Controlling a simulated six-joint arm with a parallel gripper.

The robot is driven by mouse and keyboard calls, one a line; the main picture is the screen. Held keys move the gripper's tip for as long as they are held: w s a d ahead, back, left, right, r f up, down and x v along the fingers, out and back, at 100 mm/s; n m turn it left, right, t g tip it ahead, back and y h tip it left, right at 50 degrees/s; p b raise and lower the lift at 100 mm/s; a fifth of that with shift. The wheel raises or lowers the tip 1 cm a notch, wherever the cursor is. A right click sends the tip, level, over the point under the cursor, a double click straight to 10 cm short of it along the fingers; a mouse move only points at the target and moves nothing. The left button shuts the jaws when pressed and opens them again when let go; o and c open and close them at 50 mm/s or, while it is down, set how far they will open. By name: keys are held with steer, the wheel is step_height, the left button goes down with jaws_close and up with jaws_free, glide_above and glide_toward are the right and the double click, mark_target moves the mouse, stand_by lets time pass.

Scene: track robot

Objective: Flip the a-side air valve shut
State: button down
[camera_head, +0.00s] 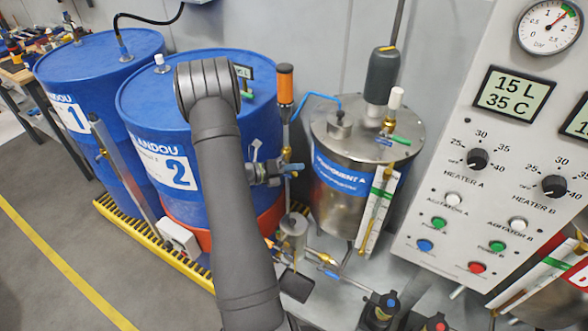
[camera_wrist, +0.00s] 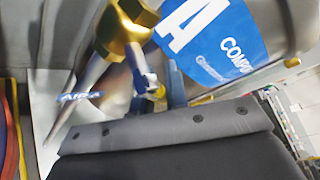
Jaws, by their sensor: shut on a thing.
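My gripper (camera_head: 280,172) is beside the upright pipe left of the steel Component A tank (camera_head: 340,212). Its blue fingers (camera_wrist: 158,84) show past the grey gripper body in the wrist view. They are closed on a small part at the brass a-side air valve (camera_wrist: 125,28), apparently its handle, which is mostly hidden. Brass also shows at the pipe in the head view (camera_head: 287,154). A blue AIR A tag (camera_wrist: 82,97) is left of the fingers. The handle's angle cannot be told.
Two blue drums, number 1 (camera_head: 100,70) and number 2 (camera_head: 220,120), stand left. A control panel (camera_head: 480,200) is at right. An orange-topped cylinder (camera_head: 286,85) rises above the gripper. Pipes and a small cup (camera_head: 293,228) crowd the space below.

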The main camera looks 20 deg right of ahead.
steer(key=shift+s+d+r+n+h, duration=0.15)
steer(key=shift+r+n+h, duration=0.35)
steer(key=shift+n+h, duration=0.25)
steer(key=c, duration=1.4)
jaws_free()
steer(key=shift+c, duration=0.2)
